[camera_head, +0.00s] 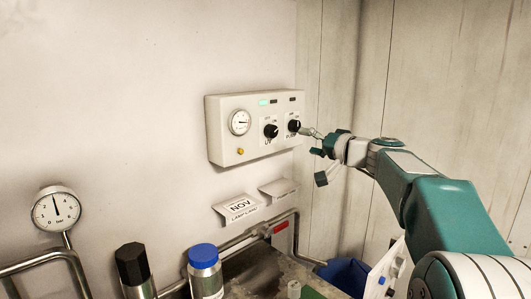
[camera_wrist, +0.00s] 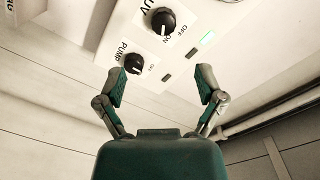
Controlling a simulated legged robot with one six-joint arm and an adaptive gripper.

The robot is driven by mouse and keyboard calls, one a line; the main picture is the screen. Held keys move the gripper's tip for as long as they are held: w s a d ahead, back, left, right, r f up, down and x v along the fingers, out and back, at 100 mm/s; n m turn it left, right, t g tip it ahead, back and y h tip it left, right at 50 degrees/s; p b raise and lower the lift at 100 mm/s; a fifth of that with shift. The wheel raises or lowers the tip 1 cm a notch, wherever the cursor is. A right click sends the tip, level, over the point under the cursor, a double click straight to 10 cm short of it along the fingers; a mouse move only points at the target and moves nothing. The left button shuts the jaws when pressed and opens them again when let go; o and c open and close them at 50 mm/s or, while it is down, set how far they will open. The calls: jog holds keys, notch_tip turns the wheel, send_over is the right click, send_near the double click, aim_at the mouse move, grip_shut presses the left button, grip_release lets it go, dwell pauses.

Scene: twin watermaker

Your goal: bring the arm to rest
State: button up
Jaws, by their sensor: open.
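My gripper (camera_head: 318,142) is at the end of my arm, extended toward the right side of the white control panel (camera_head: 224,130) on the wall. In the wrist view my gripper (camera_wrist: 160,85) has its two fingers spread wide with nothing between them. The pump knob (camera_head: 294,126) is just left of the fingers in the head view. In the wrist view the pump knob (camera_wrist: 133,63) is close to the left fingertip; I cannot tell if they touch. The UV knob (camera_wrist: 163,20) is farther off, and also shows in the head view (camera_head: 271,131).
A pressure gauge (camera_head: 57,211) on pipework stands at the left. A blue-capped bottle (camera_head: 205,270) and a black-topped cylinder (camera_head: 132,265) stand below the panel. Paper labels (camera_head: 238,207) hang on the wall. A dark blue bin (camera_head: 346,276) is under my arm. A wood-panelled wall (camera_head: 440,80) is at right.

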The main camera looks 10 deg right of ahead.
jog(key=s+a+f+n+g+h, duration=0.1)
jog(key=s+a+f+g, duration=0.2)
jog(key=s+a+f, duration=0.35)
jog(key=s+a+f+n+g+h, duration=0.1)
jog(key=s+a+f+g+h, duration=0.2)
jog(key=s, duration=0.7)
jog(key=s+d+f+n+g+h, duration=0.1)
jog(key=s+f+h, duration=0.1)
jog(key=s+f, duration=0.5)
jog(key=s+d+f+g+h, duration=0.1)
jog(key=s+f+g+h, duration=0.1)
jog(key=s+f, duration=0.6)
jog(key=s+h, duration=0.1)
jog(key=s, duration=0.5)
jog(key=shift+d+f+n+h, duration=0.2)
jog(key=shift+d+n+h, duration=0.1)
jog(key=shift+n, duration=0.1)
jog(key=shift+a, duration=0.1)
